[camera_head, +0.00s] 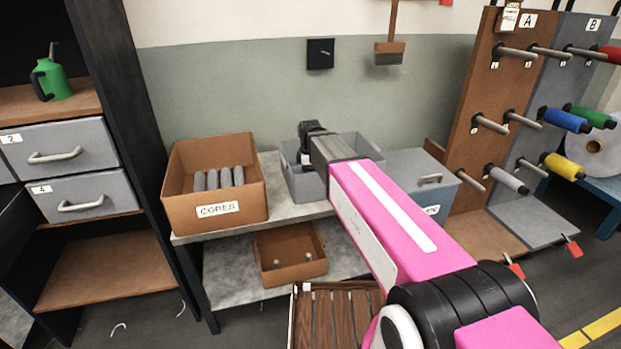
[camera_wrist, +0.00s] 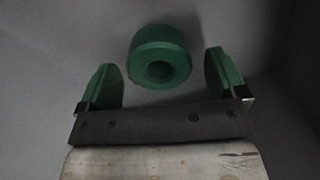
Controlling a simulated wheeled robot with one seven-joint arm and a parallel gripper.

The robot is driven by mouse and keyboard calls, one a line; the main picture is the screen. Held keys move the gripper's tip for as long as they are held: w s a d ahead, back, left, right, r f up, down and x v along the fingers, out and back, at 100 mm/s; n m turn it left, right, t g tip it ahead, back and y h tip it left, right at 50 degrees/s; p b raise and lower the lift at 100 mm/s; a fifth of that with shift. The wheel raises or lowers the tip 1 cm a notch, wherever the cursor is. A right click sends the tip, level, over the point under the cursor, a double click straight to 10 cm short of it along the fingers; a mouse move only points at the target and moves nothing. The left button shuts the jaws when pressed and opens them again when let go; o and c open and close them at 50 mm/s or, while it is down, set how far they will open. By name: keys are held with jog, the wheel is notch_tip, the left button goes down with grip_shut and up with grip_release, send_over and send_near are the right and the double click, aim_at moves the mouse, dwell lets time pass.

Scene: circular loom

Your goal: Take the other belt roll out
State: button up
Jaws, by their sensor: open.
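The belt roll (camera_wrist: 160,57) is a green ring with a dark centre hole in the wrist view. It lies on a grey floor, just ahead of my gripper (camera_wrist: 162,72). My gripper is open, with one green finger on each side of the roll and a visible gap at both sides. In the head view my gripper (camera_head: 312,130) points down into a grey bin (camera_head: 372,152) on the bench. My arm hides much of that bin, and the roll does not show there.
A cardboard box of grey cores (camera_head: 215,215) stands left of the bin. A lidded grey box (camera_head: 408,168) stands to its right, partly behind my arm. A small brown box (camera_head: 290,268) sits on the shelf below. A peg rack (camera_head: 470,130) with spools rises at right.

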jog(key=c, duration=1)
